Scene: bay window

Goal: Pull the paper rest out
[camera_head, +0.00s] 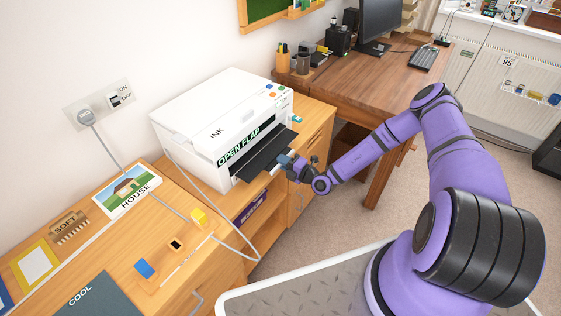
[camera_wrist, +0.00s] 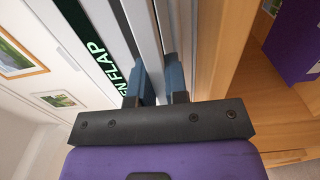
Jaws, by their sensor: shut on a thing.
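The white printer (camera_head: 205,125) stands on the wooden cabinet against the wall, with "INK" on top and a dark "OPEN FLAP" strip on its front. The dark paper rest (camera_head: 262,156) sticks out of the printer's front, below that strip. My gripper (camera_head: 285,161) is at the outer edge of the paper rest and shut on it. In the wrist view my gripper (camera_wrist: 153,88) has its two blue fingers on either side of a pale grey strip of the paper rest (camera_wrist: 148,45). My gripper hides part of that edge.
A desk (camera_head: 390,78) with a monitor and keyboard stands to the right. A cable (camera_head: 195,180) runs from the wall socket across the cabinet. An open shelf (camera_head: 250,205) with a purple item lies below the printer. Carpeted floor is clear beyond my arm.

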